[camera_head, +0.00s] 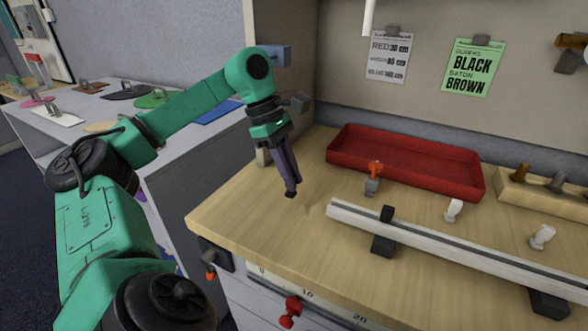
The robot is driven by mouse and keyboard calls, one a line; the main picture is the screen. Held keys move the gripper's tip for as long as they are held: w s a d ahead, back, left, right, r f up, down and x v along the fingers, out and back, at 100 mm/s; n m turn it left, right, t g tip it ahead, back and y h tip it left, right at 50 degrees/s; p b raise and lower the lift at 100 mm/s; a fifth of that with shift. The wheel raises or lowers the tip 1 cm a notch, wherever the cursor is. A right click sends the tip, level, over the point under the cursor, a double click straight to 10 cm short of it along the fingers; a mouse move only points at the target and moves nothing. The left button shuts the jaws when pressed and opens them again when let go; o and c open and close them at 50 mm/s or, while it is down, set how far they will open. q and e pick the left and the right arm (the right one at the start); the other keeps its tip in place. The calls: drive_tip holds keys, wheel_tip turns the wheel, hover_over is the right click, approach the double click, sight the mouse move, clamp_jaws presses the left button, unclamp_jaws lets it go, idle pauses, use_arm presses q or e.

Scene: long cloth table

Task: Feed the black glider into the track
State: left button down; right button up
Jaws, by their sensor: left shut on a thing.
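My left gripper (290,190) points down above the wooden bench. It is shut on a small dark piece, apparently the black glider (291,195), of which only a little shows at the fingertips. The track (450,240) is a long pale rail on black supports, running from the bench's middle toward the lower right. Its near left end (331,207) lies a little to the right of the gripper, apart from it. My right gripper is not in view.
A red tray (405,165) lies behind the track. An orange-topped piece (374,172) and white pieces (453,210) (541,237) stand between them. A wooden rack (545,195) is at the right. The bench left of the track is clear.

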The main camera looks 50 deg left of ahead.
use_arm(q)
drive_tip(key=shift+w+d, duration=0.2)
drive_tip(key=d+p, duration=0.1)
drive_tip(key=w+d+p, duration=0.1)
drive_tip(key=d+p, duration=0.2)
drive_tip(key=shift+w+d+r+p, duration=0.1)
drive_tip(key=shift+w+d+p, duration=0.3)
drive_tip(key=shift+d+f, duration=0.2)
idle(0.5)
drive_tip(key=shift+w, duration=0.1)
idle(0.4)
drive_tip(key=shift+d+r+p, duration=0.1)
drive_tip(key=shift+d+p, duration=0.15)
drive_tip(key=shift+p, duration=0.2)
drive_tip(key=shift+w+d+p, duration=0.25)
drive_tip(key=shift+d+p, duration=0.45)
drive_tip(key=shift+p, duration=0.1)
drive_tip(key=shift+w+d+p, duration=0.25)
drive_tip(key=shift+d+p, duration=0.4)
drive_tip(key=shift+p, duration=0.15)
drive_tip(key=shift+w+d+p, duration=0.25)
drive_tip(key=shift+d+p, duration=0.45)
drive_tip(key=shift+p, duration=0.1)
drive_tip(key=shift+w+d+p, duration=0.2)
drive_tip(key=shift+d+p, duration=0.3)
drive_tip(key=shift+d, duration=0.05)
drive_tip(key=shift+w+d+p, duration=0.2)
drive_tip(key=shift+d+p, duration=0.25)
drive_tip(key=shift+d, duration=0.1)
